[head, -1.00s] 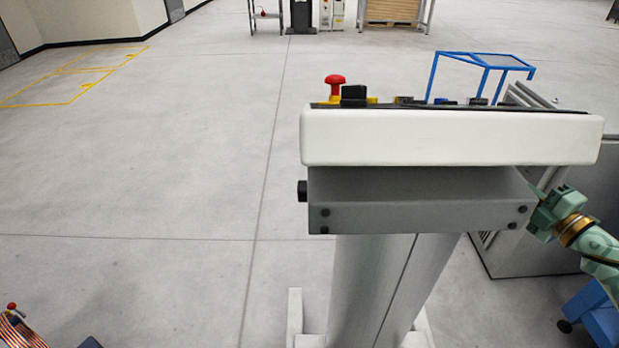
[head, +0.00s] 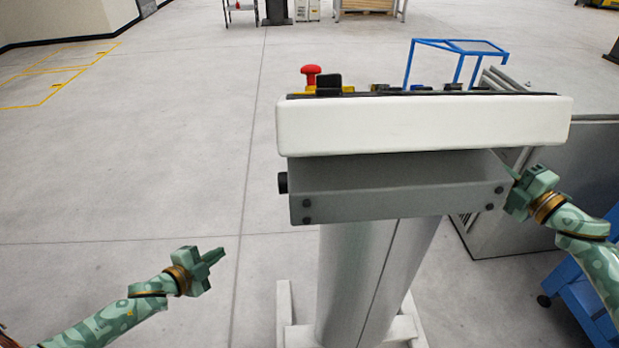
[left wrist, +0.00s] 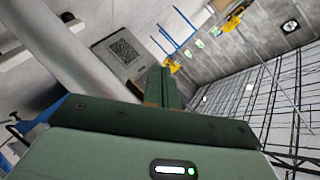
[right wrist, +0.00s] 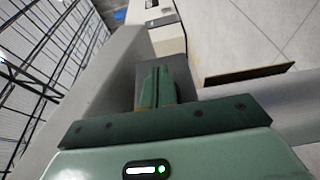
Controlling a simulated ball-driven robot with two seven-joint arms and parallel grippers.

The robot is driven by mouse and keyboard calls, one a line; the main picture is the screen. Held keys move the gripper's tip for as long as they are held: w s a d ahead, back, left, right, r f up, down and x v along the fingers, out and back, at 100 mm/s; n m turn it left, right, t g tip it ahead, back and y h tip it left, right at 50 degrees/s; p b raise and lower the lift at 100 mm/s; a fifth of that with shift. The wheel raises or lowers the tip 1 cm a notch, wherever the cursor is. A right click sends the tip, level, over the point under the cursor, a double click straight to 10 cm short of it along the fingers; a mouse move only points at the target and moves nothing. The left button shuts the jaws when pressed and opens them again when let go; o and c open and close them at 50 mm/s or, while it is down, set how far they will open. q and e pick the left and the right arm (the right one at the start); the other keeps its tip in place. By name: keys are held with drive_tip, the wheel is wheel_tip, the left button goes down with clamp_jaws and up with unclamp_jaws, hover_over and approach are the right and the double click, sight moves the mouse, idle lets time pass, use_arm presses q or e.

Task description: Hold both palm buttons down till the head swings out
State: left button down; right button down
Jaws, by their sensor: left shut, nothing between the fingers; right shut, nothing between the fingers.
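A pedestal stands in the middle of the head view, with a white console (head: 425,125) over a grey box (head: 400,190). A black round button (head: 283,183) sticks out of the box's left side. No button shows on its right side, where my right gripper covers the view. My left gripper (head: 220,255) is shut and empty, below and left of the black button, apart from it. My right gripper (head: 513,175) is shut and empty, at the box's right end; I cannot tell if it touches. In the right wrist view its fingers (right wrist: 157,85) point at a grey surface.
A red mushroom button (head: 311,74) and several dark controls sit on top of the console. A grey cabinet (head: 545,190) and a blue frame (head: 460,46) stand behind at the right. A blue wheeled thing (head: 575,290) is at the lower right. The floor at left is clear.

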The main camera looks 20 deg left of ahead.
use_arm(q)
drive_tip(key=w+d+r+m+h, duration=0.2)
drive_tip(key=d+r+m+h, duration=0.3)
drive_tip(key=r, duration=0.7)
drive_tip(key=w+d+r+m+h, duration=0.1)
drive_tip(key=d+r+m+h, duration=0.35)
drive_tip(key=r, duration=0.75)
drive_tip(key=shift+m+y, duration=0.45)
drive_tip(key=shift+m, duration=0.5)
drive_tip(key=d, duration=0.1)
drive_tip(key=w+d, duration=0.1)
drive_tip(key=d, duration=0.1)
drive_tip(key=w+d, duration=0.1)
drive_tip(key=d, duration=0.1)
drive_tip(key=shift+r, duration=0.15)
use_arm(e)
drive_tip(key=shift+a, duration=0.25)
